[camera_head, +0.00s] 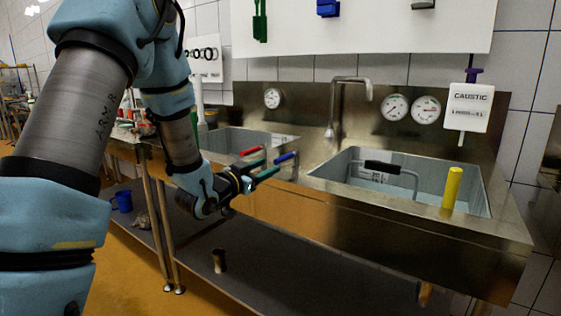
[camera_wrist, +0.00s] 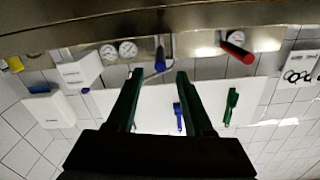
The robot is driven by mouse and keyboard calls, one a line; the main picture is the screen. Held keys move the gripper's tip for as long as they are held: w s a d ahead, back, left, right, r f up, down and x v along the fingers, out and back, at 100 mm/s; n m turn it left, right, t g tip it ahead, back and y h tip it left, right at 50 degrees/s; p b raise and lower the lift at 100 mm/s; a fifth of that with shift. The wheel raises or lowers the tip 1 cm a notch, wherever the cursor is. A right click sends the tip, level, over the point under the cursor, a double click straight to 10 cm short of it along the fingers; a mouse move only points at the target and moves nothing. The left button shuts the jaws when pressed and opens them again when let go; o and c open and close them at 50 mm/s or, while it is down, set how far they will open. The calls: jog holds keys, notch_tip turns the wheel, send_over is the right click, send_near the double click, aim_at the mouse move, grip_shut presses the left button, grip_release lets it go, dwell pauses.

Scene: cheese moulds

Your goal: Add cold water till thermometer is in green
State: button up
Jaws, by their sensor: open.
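The blue-handled tap lever (camera_head: 286,157) is at the sink's front edge, close beyond my gripper (camera_head: 262,168). The red-handled lever (camera_head: 250,151) is to its left. My gripper is open and empty, with green fingers. In the wrist view, the blue lever (camera_wrist: 160,66) appears between the fingertips (camera_wrist: 160,74), and the red lever (camera_wrist: 235,52) is off to the right. I cannot tell any contact. Round dials are on the steel backsplash: a left one (camera_head: 272,98), a middle one (camera_head: 395,107) and a right one (camera_head: 426,109). Their green zones are too small to read.
A steel faucet (camera_head: 350,82) stands behind the right basin (camera_head: 483,205). A black-handled item (camera_head: 391,168) and a yellow cylinder (camera_head: 453,187) are at that basin. A white caustic dispenser (camera_head: 468,108) hangs at right. A small cup (camera_head: 219,260) is on the shelf below.

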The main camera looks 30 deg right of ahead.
aim_at(281, 157)
jog(key=p+x, duration=0.1)
jog(key=x, duration=0.6)
jog(key=shift+w+d, duration=0.2)
jog(key=shift+d, duration=0.15)
grip_shut()
jog(key=shift+f, duration=0.1)
dwell(1.0)
